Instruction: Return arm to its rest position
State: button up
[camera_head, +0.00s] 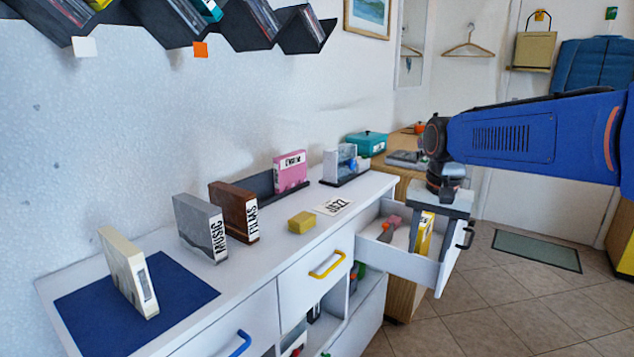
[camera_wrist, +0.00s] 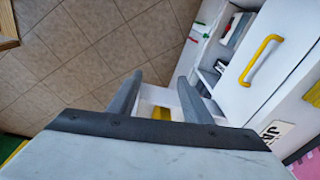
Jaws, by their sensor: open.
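My gripper (camera_head: 430,244) hangs from my blue arm at the right, pointing down over the open drawer (camera_head: 449,273). Its jaws are apart. A yellow case (camera_head: 423,236) stands in the drawer, between or just behind the fingers. In the wrist view, my gripper (camera_wrist: 160,78) shows two spread grey fingers, with a bit of the yellow case (camera_wrist: 160,112) between their bases. I cannot tell whether a finger touches it.
The white cabinet top (camera_head: 270,254) holds several cases, a yellow block (camera_head: 301,222), a JAZZ card (camera_head: 334,207) and a blue mat (camera_head: 90,310). A teal box (camera_head: 367,143) stands behind. A wall shelf (camera_head: 160,22) is upper left. Tiled floor (camera_head: 500,300) is open at right.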

jog(key=s+d+f+n+t, duration=0.1)
jog(key=s+f, duration=0.2)
jog(key=s, duration=0.5)
jog(key=s+d+f+n+t, duration=0.1)
jog(key=s+f+n, duration=0.1)
jog(key=s, duration=0.6)
jog(key=s+d+f+n+t, duration=0.1)
jog(key=s+f, duration=0.3)
jog(key=s, duration=0.4)
jog(key=shift+d+f+n+t, duration=0.3)
jog(key=shift+d+f+n, duration=0.1)
jog(key=shift+n, duration=0.3)
